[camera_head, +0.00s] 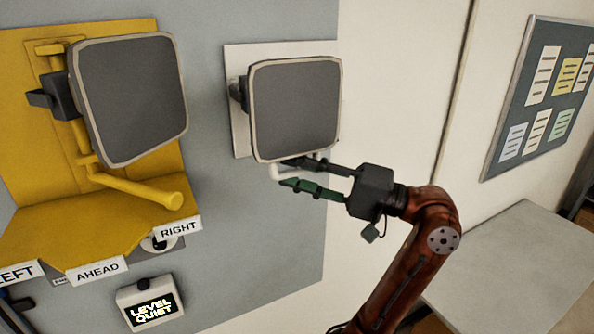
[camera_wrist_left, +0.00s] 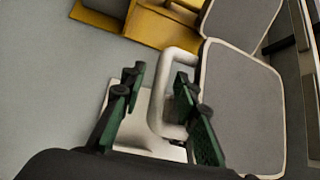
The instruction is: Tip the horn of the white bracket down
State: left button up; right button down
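The horn (camera_head: 295,108) is a dark grey square panel with a pale rim. It stands in front of the white bracket plate (camera_head: 236,132) on the grey wall panel and hides most of it. A white handle (camera_head: 275,173) shows under the horn's lower edge. My left gripper (camera_head: 287,173) is open, its green fingers pointing at the handle. In the left wrist view the white looped handle (camera_wrist_left: 157,95) appears between the spread fingers (camera_wrist_left: 158,90), with gaps on both sides. The horn (camera_wrist_left: 240,108) is to their right. My right gripper is not in view.
A yellow bracket (camera_head: 20,95) with a similar horn (camera_head: 130,98) and a yellow handle (camera_head: 150,190) is to the left. Below are LEFT, AHEAD and RIGHT labels and a box reading LEVEL QUIET (camera_head: 151,305). A pale table (camera_head: 510,260) stands at right.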

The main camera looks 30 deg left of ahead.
pick_arm(q)
jog(key=shift+c, duration=0.6)
grip_shut()
